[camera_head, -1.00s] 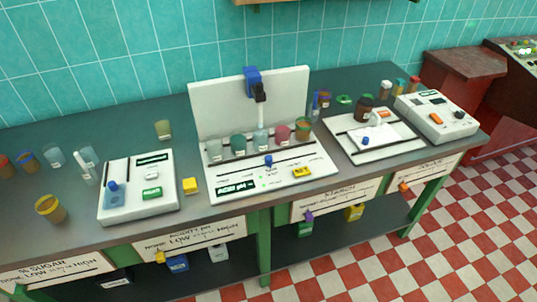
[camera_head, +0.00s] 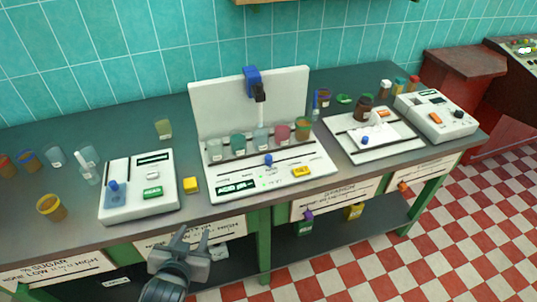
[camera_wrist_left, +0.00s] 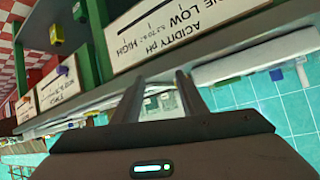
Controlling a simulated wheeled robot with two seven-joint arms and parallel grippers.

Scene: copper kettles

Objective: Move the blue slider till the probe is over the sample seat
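The blue slider (camera_head: 268,160) is a small knob at a dark slot on the white acidity pH station (camera_head: 222,96). The probe (camera_head: 260,109) hangs below a blue block (camera_head: 252,80) on the station's back panel. Its tip is near the middle of a row of cups, and the middle cup (camera_head: 261,138) is beneath or just beside it. I cannot make out the sample seat clearly. My left gripper (camera_head: 193,236) is open and empty in front of the counter, well short of the slider. Its two separated fingers show in the left wrist view (camera_wrist_left: 160,82). My right gripper is not in view.
A white sugar device (camera_head: 126,212) stands left on the dark counter, with a yellow block (camera_head: 190,186) beside it. A starch device (camera_head: 345,141) and a white box (camera_head: 430,122) are right. Sign boards line the counter front, close to my gripper. A shelf runs below.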

